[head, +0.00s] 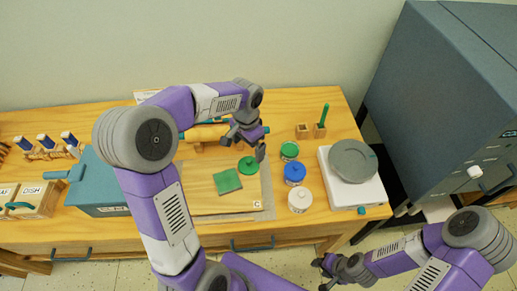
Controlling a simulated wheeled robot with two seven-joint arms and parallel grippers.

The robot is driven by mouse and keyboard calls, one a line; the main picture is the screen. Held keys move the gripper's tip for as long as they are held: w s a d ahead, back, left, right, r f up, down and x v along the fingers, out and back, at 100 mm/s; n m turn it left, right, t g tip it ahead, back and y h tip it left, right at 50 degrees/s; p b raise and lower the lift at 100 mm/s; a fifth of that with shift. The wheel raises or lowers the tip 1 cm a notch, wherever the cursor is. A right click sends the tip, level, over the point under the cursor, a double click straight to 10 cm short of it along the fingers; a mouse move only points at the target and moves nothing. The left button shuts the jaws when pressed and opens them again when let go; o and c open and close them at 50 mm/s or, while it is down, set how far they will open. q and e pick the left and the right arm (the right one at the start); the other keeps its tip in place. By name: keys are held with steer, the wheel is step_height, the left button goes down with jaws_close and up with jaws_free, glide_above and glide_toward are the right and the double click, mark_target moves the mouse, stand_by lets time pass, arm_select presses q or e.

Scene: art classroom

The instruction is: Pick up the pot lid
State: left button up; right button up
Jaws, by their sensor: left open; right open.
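The pot lid (248,165) is a round green disc with a small knob. It lies on the pale board (200,202) on the wooden table, right of a flat green square (227,181). My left gripper (243,148) is open and empty, over the board just behind the lid in the picture. Its height above the lid is hard to judge. A green pot (289,150) stands to the right of the lid. My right gripper (321,272) is open and empty, low in front of the table edge.
A blue jar (295,173) and a white jar (300,200) stand right of the board. Beyond them is a white device with a grey disc (353,160). A rolling pin (205,133) lies behind the board. A blue box (102,186) stands left. A grey cabinet (430,95) fills the right.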

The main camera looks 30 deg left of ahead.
mark_target(249, 160)
arm_select(q)
steer(key=f, duration=0.1)
steer(key=s+f+b, duration=0.1)
steer(key=shift+f, duration=0.3)
steer(key=f+b, duration=0.1)
steer(key=f, duration=0.1)
steer(key=f+b, duration=0.1)
steer(key=f, duration=0.1)
steer(key=shift+d+f, duration=0.2)
steer(key=shift+f, duration=0.15)
steer(key=shift+r, duration=0.1)
arm_select(e)
steer(key=f, duration=0.3)
steer(key=shift+s, duration=0.35)
arm_select(q)
steer(key=c, duration=1)
